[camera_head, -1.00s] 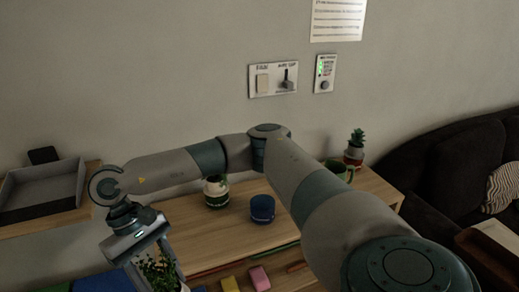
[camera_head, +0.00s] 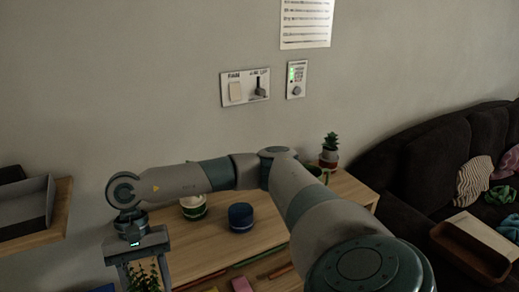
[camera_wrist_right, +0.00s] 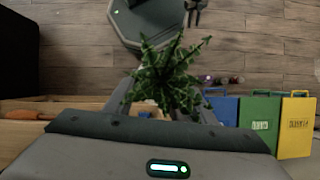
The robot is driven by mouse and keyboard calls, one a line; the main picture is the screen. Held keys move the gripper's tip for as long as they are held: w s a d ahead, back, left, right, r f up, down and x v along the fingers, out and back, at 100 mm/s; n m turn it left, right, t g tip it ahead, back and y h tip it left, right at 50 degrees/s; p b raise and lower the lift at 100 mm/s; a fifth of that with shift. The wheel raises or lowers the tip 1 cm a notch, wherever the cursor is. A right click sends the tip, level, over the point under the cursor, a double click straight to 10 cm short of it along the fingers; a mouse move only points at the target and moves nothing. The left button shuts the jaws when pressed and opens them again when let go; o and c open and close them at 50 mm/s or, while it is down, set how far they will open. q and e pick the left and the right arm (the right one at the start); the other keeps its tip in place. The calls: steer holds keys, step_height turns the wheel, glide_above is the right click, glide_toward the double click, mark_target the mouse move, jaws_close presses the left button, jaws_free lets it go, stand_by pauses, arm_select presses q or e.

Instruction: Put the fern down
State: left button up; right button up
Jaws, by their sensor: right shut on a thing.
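The fern (camera_head: 143,279) is a small, dark green, leafy plant, cut off by the bottom edge in the head view. It shows in the right wrist view too (camera_wrist_right: 167,75), where its leaves hide its pot. My right gripper (camera_head: 141,273) points down at the lower left of the head view, shut on the fern and left of the wooden cabinet's cups. My left gripper is outside the head view. A dark claw-like shape at the top of the right wrist view may be it, but its jaws cannot be made out.
A wooden cabinet (camera_head: 215,254) bears a white-green pot (camera_head: 193,207), a blue cup (camera_head: 241,217) and a potted succulent (camera_head: 330,150). A grey tray (camera_head: 22,207) is at left, a dark sofa (camera_head: 420,170) at right. Blue, green and yellow cases (camera_wrist_right: 260,118) stand on the floor.

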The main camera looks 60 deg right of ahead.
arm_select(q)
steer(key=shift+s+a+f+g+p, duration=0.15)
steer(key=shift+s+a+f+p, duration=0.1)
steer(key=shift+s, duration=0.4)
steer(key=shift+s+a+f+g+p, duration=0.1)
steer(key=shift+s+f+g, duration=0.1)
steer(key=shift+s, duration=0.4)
arm_select(e)
steer(key=w+d+r+m+t, duration=0.1)
steer(key=d+r+m+t, duration=0.3)
steer(key=d+m, duration=0.6)
steer(key=w+d+r+m+t+h, duration=0.1)
steer(key=d+r+m+t, duration=0.3)
steer(key=d+m, duration=0.6)
steer(key=m, duration=0.3)
steer(key=shift+m+t, duration=0.3)
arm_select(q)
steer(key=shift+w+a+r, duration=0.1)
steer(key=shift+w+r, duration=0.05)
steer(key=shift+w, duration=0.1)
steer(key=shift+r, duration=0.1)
arm_select(e)
steer(key=shift+a+f, duration=0.1)
